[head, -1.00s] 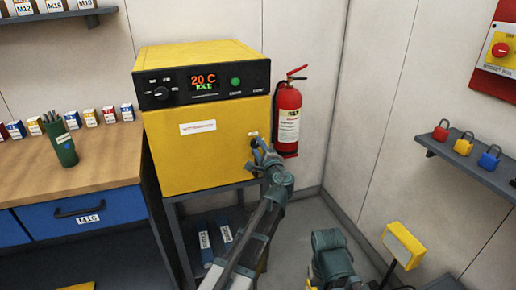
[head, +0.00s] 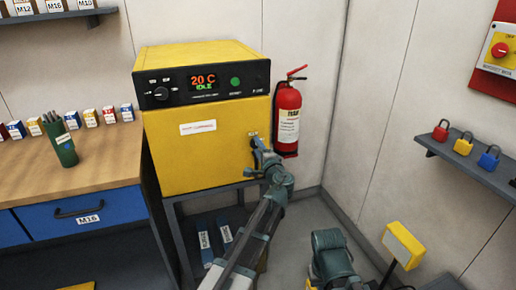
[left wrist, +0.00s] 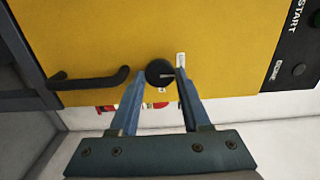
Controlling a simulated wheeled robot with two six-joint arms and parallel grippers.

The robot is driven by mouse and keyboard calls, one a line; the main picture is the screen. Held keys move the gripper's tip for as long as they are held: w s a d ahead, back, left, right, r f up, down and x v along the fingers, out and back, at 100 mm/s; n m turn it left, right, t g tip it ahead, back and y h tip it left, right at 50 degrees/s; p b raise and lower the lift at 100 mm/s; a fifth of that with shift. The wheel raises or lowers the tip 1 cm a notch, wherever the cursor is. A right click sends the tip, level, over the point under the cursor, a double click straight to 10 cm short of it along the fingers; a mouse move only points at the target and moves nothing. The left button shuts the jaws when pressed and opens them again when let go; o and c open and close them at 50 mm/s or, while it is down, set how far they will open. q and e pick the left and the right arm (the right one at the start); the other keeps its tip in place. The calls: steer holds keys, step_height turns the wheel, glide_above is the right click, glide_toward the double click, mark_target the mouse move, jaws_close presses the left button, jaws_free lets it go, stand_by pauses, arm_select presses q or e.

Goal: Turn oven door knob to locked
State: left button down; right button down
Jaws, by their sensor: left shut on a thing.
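The yellow oven (head: 215,150) stands on a dark stand, its door closed, with a black control panel reading 20 C IDLE. In the left wrist view the round black door knob (left wrist: 160,73) with a pale pointer line is on the yellow door, between my left gripper's fingertips (left wrist: 160,76). The fingers are shut on the knob's sides. In the head view my left gripper (head: 257,147) is at the door's right side and mostly hides the knob. My right gripper's fingers do not show.
A black door handle (left wrist: 95,80) is close to the knob. A red fire extinguisher (head: 287,120) hangs just right of the oven. A wooden workbench (head: 95,170) stands to the left. A shelf (head: 470,165) with padlocks is on the right wall.

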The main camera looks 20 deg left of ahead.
arm_select(q)
steer(key=shift+c, duration=2)
jaws_free()
steer(key=v, duration=1.3)
steer(key=shift+s+d, duration=0.25)
steer(key=shift+s, duration=0.1)
